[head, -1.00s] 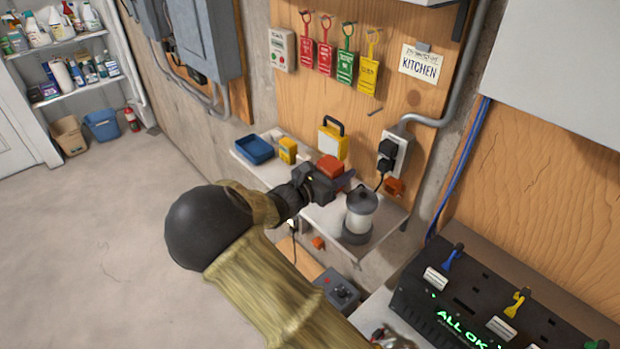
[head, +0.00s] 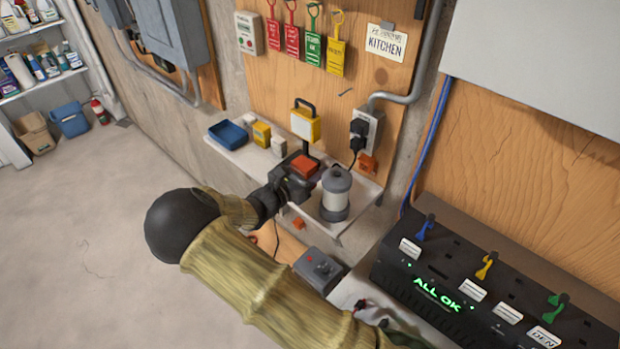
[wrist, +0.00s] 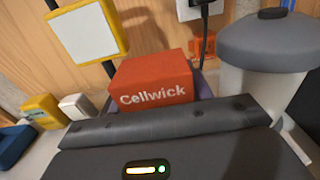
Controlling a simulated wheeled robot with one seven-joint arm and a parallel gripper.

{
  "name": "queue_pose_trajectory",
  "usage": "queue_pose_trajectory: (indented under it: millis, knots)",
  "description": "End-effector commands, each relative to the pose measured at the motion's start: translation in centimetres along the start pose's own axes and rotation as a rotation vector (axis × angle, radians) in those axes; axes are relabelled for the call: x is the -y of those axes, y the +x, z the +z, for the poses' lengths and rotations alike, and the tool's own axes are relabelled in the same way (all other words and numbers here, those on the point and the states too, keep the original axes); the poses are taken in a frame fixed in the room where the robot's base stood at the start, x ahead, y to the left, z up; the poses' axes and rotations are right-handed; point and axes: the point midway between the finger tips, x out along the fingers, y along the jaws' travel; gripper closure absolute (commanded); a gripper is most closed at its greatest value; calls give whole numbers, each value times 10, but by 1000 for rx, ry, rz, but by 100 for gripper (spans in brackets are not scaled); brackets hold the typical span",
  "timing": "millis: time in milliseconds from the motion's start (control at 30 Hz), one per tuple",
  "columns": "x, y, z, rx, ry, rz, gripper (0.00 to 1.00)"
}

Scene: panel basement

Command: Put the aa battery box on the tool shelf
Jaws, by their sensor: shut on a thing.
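A red-orange box marked "Cellwick" (head: 305,167), probably the aa battery box, is in my gripper (head: 291,186) above or at the pale wall shelf (head: 240,158). I cannot tell how much gap lies under it. In the wrist view the box (wrist: 151,83) is upright beyond the dark gripper body, which hides its lower part and most of the fingers. The grey-and-white lantern (head: 336,195) stands close to the right of the gripper. Whether this shelf is the tool shelf is not marked.
A blue tray (head: 229,134), yellow box (head: 261,133), small white box (head: 279,146) and yellow lamp (head: 305,123) occupy the shelf's back and left. A plugged socket (head: 362,133) is on the wall behind. A black charger rack (head: 480,285) stands at right.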

Motion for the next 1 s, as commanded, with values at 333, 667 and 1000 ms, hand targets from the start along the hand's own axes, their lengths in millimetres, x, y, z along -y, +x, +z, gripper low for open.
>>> queue_pose_trajectory:
  millis: [333,667,1000]
  knots:
    - [0,0,-36,1,-2,0,79]
    - [0,0,-41,1,1,0,79]
    - [0,0,-44,0,0,0,28]
